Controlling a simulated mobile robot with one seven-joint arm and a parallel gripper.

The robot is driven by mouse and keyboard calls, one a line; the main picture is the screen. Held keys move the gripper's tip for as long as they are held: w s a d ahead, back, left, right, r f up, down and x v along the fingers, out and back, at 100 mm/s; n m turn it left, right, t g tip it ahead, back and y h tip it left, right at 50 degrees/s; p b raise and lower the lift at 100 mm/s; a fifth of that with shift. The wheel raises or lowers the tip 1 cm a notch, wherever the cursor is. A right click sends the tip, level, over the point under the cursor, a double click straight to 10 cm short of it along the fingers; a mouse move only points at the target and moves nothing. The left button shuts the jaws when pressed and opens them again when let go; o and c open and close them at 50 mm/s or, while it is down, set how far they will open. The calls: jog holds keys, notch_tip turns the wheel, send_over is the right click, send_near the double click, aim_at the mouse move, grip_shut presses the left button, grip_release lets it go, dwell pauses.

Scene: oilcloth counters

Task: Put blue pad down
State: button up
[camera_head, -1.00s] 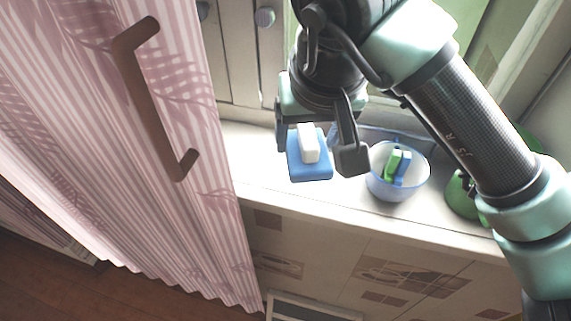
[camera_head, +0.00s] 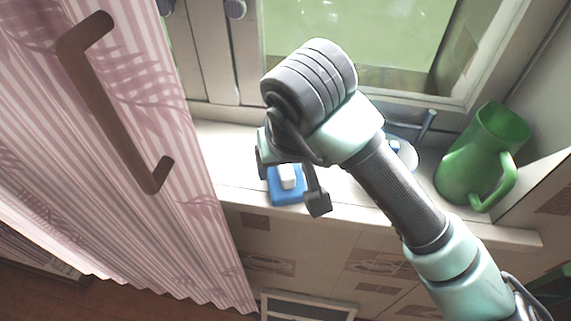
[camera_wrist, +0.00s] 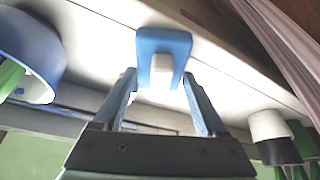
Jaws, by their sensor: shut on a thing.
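The blue pad (camera_head: 289,198) has a white block-shaped grip (camera_head: 287,176) on top. It is at the left part of the light counter, close over or on its surface; I cannot tell whether it touches. My gripper (camera_head: 290,186) points down at it, with a finger on either side of the white grip, and is shut on it. In the wrist view the pad (camera_wrist: 148,45) shows beyond my fingertips (camera_wrist: 160,82), with the white grip (camera_wrist: 162,68) between them. My arm hides part of the counter.
A pale bowl (camera_head: 405,158) stands to the right, mostly behind my arm; it also shows in the wrist view (camera_wrist: 35,40) with something green inside. A green pitcher (camera_head: 470,160) stands at the right end. A pink striped front with a brown handle (camera_head: 110,120) borders the left.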

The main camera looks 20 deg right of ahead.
jog(key=shift+f+b, duration=0.25)
jog(key=shift+b, duration=0.1)
jog(key=o, duration=1.1)
jog(key=shift+r, duration=0.1)
jog(key=shift+o, duration=0.2)
jog(key=shift+r+p, duration=0.25)
jog(key=shift+p, duration=0.15)
jog(key=d+p+v, duration=0.1)
jog(key=v, duration=1)
jog(key=shift+s+a+r, duration=0.2)
jog(key=shift+a+r, duration=0.15)
jog(key=shift+a, duration=0.15)
jog(key=shift+s, duration=0.1)
